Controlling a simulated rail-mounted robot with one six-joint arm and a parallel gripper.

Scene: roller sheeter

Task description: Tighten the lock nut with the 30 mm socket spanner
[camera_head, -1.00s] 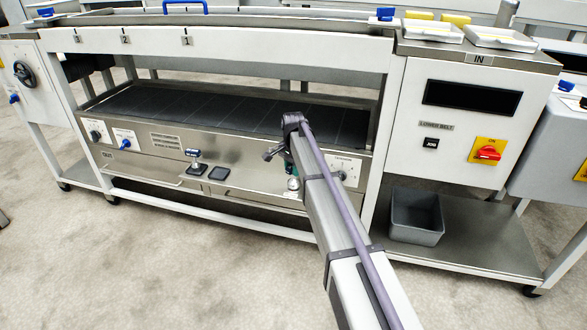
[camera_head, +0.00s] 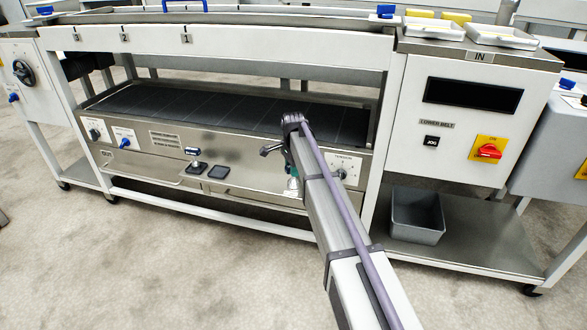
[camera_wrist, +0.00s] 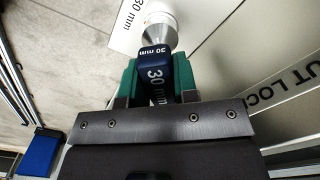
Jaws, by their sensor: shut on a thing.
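In the wrist view my gripper (camera_wrist: 157,88) has its green fingers shut on the dark blue body of the 30 mm socket spanner (camera_wrist: 155,75), marked "30 mm". The spanner's silver, round socket end (camera_wrist: 160,28) points away from my gripper, towards a pale panel (camera_wrist: 215,50). The lock nut is not visible; I cannot tell whether the socket is around it. In the head view my arm mostly hides my gripper (camera_head: 291,172), which is low at the front of the sheeter (camera_head: 240,165).
A "30 mm" label (camera_wrist: 132,14) and partly cut-off lettering (camera_wrist: 285,88) lie beside the socket. A grey bin (camera_head: 417,218) stands on the lower right shelf.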

